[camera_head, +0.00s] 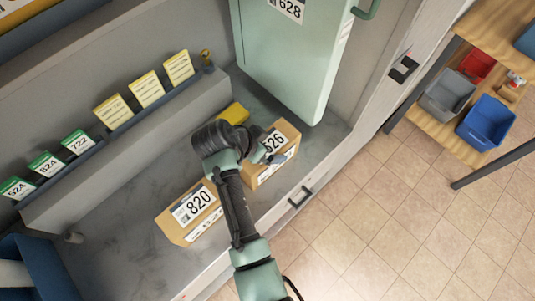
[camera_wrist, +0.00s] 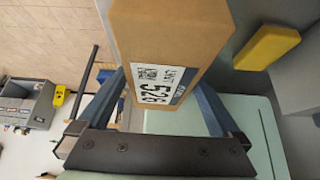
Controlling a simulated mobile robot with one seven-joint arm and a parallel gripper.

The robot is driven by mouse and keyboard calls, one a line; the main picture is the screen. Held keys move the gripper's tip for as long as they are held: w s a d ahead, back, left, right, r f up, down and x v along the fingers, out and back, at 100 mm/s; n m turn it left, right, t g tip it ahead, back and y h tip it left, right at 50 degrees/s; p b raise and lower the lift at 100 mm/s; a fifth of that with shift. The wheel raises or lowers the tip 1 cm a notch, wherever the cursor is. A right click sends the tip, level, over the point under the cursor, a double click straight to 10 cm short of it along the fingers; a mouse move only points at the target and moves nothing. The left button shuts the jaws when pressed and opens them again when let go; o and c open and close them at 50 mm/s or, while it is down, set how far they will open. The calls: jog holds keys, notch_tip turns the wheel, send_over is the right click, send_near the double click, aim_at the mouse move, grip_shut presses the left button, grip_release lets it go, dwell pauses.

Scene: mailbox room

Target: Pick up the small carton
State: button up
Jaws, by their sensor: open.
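Two brown cartons stand on the grey counter. The one labelled 526 (camera_head: 283,145) is at the right near the green door, and it fills the upper middle of the wrist view (camera_wrist: 170,35). The other, labelled 820 (camera_head: 178,225), lies to the left, nearer the front edge. Which of them is the small carton is not plain from size.
A yellow block (camera_head: 235,113) lies just behind the 526 carton and shows in the wrist view (camera_wrist: 267,47). The green door (camera_head: 293,60) stands behind it. A ledge with numbered cards (camera_head: 130,125) runs along the back left. Shelves with bins (camera_head: 486,122) stand at right.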

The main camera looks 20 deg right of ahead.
jog(key=shift+r, duration=0.1)
grip_shut()
dwell(0.4)
